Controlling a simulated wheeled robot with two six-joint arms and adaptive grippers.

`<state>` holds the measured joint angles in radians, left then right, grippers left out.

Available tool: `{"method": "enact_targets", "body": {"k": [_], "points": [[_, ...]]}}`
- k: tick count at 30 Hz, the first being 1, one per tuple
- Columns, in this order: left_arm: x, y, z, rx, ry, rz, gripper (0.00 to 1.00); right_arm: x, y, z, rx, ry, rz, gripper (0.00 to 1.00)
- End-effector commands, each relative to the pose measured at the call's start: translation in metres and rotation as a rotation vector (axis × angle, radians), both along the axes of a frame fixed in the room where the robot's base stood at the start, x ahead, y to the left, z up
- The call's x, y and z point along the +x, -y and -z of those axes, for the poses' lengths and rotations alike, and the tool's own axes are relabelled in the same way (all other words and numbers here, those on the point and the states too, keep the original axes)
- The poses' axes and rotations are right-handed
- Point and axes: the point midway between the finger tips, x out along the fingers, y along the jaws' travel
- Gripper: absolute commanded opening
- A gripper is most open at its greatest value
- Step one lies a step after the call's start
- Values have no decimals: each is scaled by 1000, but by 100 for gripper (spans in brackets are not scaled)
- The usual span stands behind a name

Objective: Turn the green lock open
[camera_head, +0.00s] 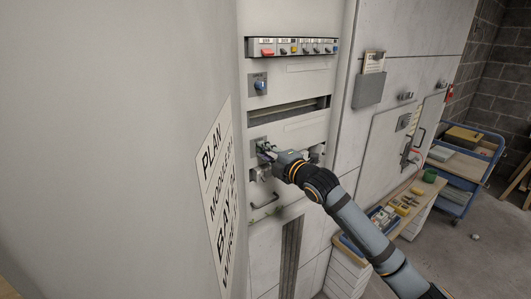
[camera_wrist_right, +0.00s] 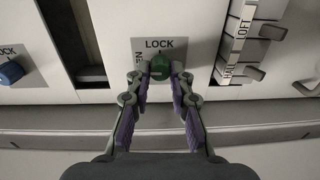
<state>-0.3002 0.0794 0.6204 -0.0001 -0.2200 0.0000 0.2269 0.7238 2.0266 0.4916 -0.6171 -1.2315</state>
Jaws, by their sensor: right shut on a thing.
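The green lock (camera_wrist_right: 160,66) is a round knob on a plate marked LOCK, seen at the top middle of the right wrist view. My right gripper (camera_wrist_right: 160,78) has its fingertips closed on the two sides of the green knob. In the head view my right gripper (camera_head: 266,152) reaches to the lock plate (camera_head: 255,146) on the cabinet front and mostly hides the knob. The wrist view does not clearly show how far the knob is turned. My left gripper is not in view.
A blue lock knob (camera_head: 260,86) sits higher on the cabinet, above a dark slot (camera_head: 288,112). A handle (camera_head: 265,201) lies below my gripper. A workbench with small parts (camera_head: 395,212) and a blue cart (camera_head: 462,165) stand at right.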

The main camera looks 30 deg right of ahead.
Motion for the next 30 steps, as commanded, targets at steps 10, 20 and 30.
{"method": "enact_targets", "body": {"k": [10, 20, 30], "points": [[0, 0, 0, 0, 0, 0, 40, 0, 0, -3, -45, 14, 1, 0], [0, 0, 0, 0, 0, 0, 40, 0, 0, -4, -46, 17, 1, 25], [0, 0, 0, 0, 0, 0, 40, 0, 0, -2, -43, 11, 0, 44]]}}
